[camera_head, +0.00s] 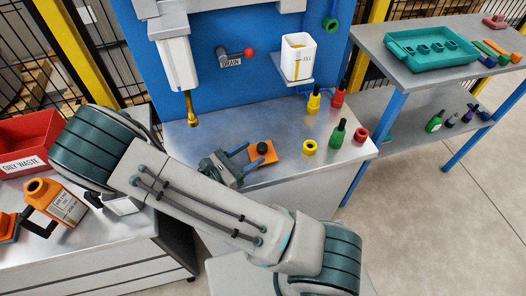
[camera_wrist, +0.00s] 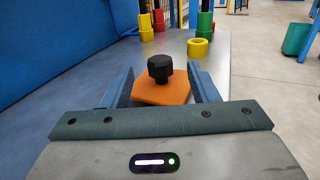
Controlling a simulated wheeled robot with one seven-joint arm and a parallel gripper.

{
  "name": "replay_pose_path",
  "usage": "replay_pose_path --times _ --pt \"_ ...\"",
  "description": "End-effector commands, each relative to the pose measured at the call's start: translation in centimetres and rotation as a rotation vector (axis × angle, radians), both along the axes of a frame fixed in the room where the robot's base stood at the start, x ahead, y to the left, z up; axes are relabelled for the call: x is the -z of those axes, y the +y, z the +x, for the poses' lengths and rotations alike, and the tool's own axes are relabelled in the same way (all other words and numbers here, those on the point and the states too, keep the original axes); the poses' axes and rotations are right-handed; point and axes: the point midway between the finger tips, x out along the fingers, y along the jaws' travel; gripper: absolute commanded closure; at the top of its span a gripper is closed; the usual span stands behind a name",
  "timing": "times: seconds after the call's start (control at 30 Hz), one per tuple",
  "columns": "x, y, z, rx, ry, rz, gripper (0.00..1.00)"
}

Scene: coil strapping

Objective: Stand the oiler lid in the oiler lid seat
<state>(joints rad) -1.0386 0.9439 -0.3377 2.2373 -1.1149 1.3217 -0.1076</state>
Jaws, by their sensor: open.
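An orange square lid with a black knob (camera_head: 263,152), which looks like the oiler lid, lies flat on the metal bench, knob up. My gripper (camera_head: 252,156) is open and low over the bench, its blue fingers pointing at the lid from the left. In the wrist view the orange lid (camera_wrist: 162,90) shows between the two fingers (camera_wrist: 161,82), with no clear grip on it. A white oil cup (camera_head: 298,57) with yellow marking is mounted on the blue panel. I cannot tell which part is the oiler lid seat.
Yellow and red rings (camera_head: 309,147) (camera_head: 361,135) and a green bottle (camera_head: 338,134) stand right of the lid. Yellow and red bottles (camera_head: 314,100) (camera_head: 339,95) stand behind. A brass nozzle (camera_head: 191,108) hangs at left. A side table holds a teal tray (camera_head: 397,42).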

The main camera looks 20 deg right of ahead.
Motion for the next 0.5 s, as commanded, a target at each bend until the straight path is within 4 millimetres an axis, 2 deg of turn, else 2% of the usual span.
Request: replay_pose_path --times 0.13,0.33,0.5 --pt "-0.1 -1.0 0.4 0.000 0.001 -0.001 0.46" --pt "-0.1 -3.8 1.5 0.001 0.001 -0.001 0.46" --pt "0.0 -4.8 2.0 -0.001 0.000 0.001 0.46"
